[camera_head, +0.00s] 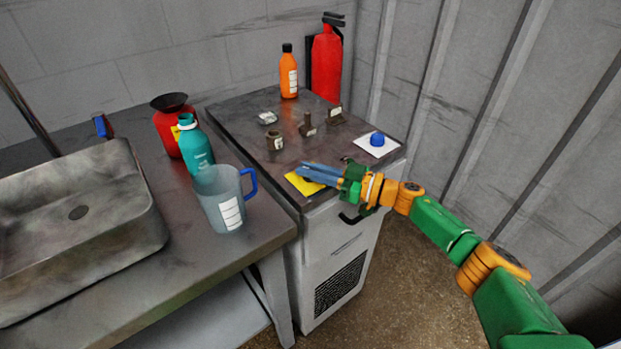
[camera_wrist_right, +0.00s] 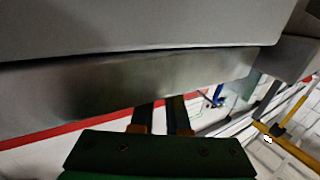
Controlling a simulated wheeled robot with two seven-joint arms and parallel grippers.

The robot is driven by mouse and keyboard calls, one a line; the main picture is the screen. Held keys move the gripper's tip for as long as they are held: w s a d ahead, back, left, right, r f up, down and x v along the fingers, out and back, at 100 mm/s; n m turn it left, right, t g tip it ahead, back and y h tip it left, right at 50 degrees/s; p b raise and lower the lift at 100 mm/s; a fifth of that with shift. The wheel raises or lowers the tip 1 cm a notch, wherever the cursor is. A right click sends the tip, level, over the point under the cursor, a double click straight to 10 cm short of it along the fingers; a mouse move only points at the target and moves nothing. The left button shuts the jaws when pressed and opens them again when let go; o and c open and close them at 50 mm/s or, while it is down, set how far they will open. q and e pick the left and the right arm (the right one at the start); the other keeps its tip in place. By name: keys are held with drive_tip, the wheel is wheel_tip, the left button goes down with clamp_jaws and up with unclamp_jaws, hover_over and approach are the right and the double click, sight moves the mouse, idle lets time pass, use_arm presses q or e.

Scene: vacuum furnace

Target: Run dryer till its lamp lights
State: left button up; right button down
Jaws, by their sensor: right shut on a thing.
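A grey cabinet (camera_head: 345,245) with a dark vent stands right of the sink bench; it appears to be the dryer. A yellow plate (camera_head: 303,184) lies at the front left of its top. A white plate with a blue dome (camera_head: 377,139) sits at the right front; I cannot tell if the dome is a lamp. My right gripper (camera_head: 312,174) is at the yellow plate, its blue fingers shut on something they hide. In the right wrist view the fingers (camera_wrist_right: 160,115) reach up to a grey metal surface (camera_wrist_right: 130,85). My left gripper is not in view.
Small metal parts (camera_head: 306,124) and an orange bottle (camera_head: 289,72) stand on the cabinet top, with a red extinguisher (camera_head: 327,65) behind. A clear jug (camera_head: 220,205), a teal bottle (camera_head: 195,148) and a red container (camera_head: 167,128) stand beside the sink (camera_head: 80,225).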

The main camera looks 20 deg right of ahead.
idle(0.3)
drive_tip(key=c, duration=0.9)
unclamp_jaws()
drive_tip(key=v, duration=0.7)
drive_tip(key=shift+d+b, duration=0.15)
drive_tip(key=shift+b, duration=0.2)
